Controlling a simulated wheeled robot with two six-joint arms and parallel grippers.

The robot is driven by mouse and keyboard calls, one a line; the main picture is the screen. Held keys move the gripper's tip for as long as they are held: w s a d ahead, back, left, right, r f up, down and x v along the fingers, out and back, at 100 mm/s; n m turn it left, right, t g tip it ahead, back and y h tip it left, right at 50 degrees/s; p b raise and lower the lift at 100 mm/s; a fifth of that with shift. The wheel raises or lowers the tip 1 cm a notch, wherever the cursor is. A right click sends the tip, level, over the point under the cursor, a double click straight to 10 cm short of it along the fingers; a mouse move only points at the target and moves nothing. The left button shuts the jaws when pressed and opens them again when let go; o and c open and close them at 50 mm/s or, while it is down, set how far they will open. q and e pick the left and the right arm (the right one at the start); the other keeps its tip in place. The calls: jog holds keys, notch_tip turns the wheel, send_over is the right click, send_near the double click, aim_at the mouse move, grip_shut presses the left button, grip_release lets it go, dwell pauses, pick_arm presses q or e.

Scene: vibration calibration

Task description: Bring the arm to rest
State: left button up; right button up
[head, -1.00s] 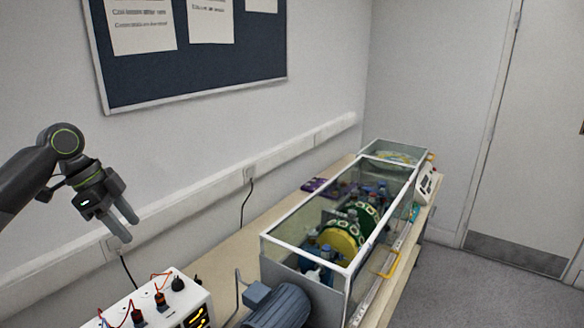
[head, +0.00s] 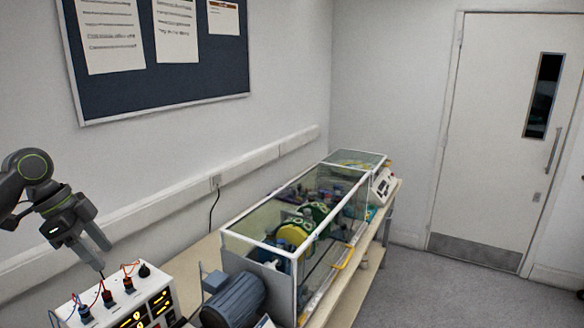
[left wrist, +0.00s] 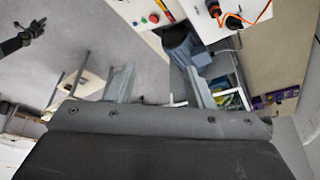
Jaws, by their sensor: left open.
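My left gripper (head: 103,257) hangs at the left of the head view, fingers pointing down and right. It is open and empty, in front of the wall and just above the white instrument box as seen in the picture. In the left wrist view both fingers of it (left wrist: 160,85) stand wide apart with nothing between them. A dark gripper (left wrist: 38,28) at the upper left of the left wrist view looks like my right one; it is too small to tell whether it is open. The right arm does not show in the head view.
A white instrument box (head: 138,305) with cables and lit displays stands at the bench's near end. A blue-grey motor (head: 235,300) and a long glass-walled case (head: 283,245) with green and yellow parts follow. A door (head: 495,140) and free floor (head: 410,285) lie right.

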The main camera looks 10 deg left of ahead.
pick_arm(q)
jog(key=s+d+f+n+y, duration=0.1)
jog(key=s+d+f, duration=0.25)
jog(key=f, duration=0.55)
jog(key=s+d+f+n+g, duration=0.15)
jog(key=d+f, duration=0.25)
jog(key=f, duration=0.5)
jog(key=s+d+f+t+y, duration=0.1)
jog(key=s+d+f, duration=0.2)
jog(key=f, duration=0.7)
jog(key=s+d+f+n+t+y, duration=0.1)
jog(key=s+d+f+n+y, duration=0.1)
jog(key=s+d+n, duration=0.45)
jog(key=s+d+f+n+t+y, duration=0.1)
jog(key=s+d+f+n, duration=0.15)
jog(key=s, duration=0.65)
notch_tip(320, 180, down, 30)
jog(key=a+g+b, duration=0.2)
jog(key=b, duration=0.3)
jog(key=s+d+f+b, duration=0.1)
jog(key=s+f+b, duration=0.2)
jog(key=s+f, duration=1.2)
notch_tip(320, 180, down, 3)
jog(key=shift+d+f+g, duration=0.1)
jog(key=shift+d+g, duration=0.2)
jog(key=shift+g, duration=0.05)
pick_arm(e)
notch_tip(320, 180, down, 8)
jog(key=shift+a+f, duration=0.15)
